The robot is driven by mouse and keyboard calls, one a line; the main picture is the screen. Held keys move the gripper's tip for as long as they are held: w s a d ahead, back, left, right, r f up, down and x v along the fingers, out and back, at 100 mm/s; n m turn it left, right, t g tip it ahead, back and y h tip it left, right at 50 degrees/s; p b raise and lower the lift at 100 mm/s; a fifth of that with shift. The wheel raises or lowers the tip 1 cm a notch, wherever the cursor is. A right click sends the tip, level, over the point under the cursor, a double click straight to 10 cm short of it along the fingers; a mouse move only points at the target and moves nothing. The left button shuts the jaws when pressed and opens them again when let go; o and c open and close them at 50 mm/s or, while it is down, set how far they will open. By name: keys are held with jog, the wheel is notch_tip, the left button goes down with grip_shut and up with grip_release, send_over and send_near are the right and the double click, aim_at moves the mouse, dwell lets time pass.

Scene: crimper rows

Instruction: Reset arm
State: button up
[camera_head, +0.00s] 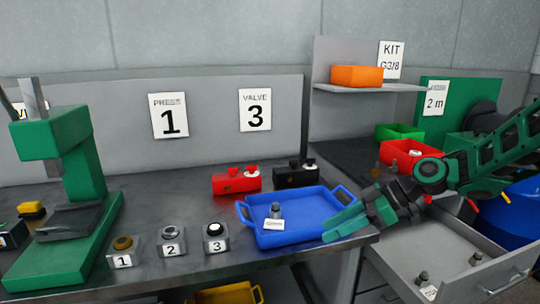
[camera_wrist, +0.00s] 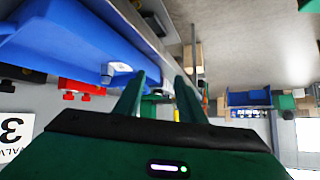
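My gripper (camera_head: 352,220) is at the right end of the blue tray (camera_head: 310,234), in front of or over its right rim; the head view does not show whether it touches. In the wrist view its two green fingers (camera_wrist: 158,98) stand apart with nothing seen between them. The arm reaches in from the right, over an open grey drawer (camera_head: 445,252). The blue tray also fills the upper left of the wrist view (camera_wrist: 60,38). A small grey fitting (camera_head: 275,210) with a white label stands in the tray.
A green press (camera_head: 75,190) stands at the left. Three numbered blocks (camera_head: 170,240) sit along the bench front. A red valve (camera_head: 237,181) and a black valve (camera_head: 296,174) stand behind the tray. Red (camera_head: 405,152) and green (camera_head: 398,132) bins and an orange bin (camera_head: 357,75) are at the right.

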jog(key=s+d+f+m+h, duration=0.4)
jog(key=s+d+m+h, duration=0.45)
jog(key=d, duration=0.55)
jog(key=s+d+m, duration=0.3)
jog(key=s+m, duration=0.1)
jog(key=s, duration=0.2)
jog(key=s+d+r+m+g+h, duration=0.1)
jog(key=s+d+m, duration=0.3)
jog(key=s, duration=0.3)
jog(key=s+d+m, duration=0.3)
jog(key=s+m, duration=0.1)
jog(key=s, duration=0.3)
jog(key=shift+d+r+m+h, duration=0.2)
jog(key=shift+d+m+h, duration=0.15)
jog(key=shift+d, duration=0.05)
jog(key=shift+w+f+g, duration=0.25)
jog(key=shift+w+g, duration=0.05)
jog(key=shift+w, duration=0.25)
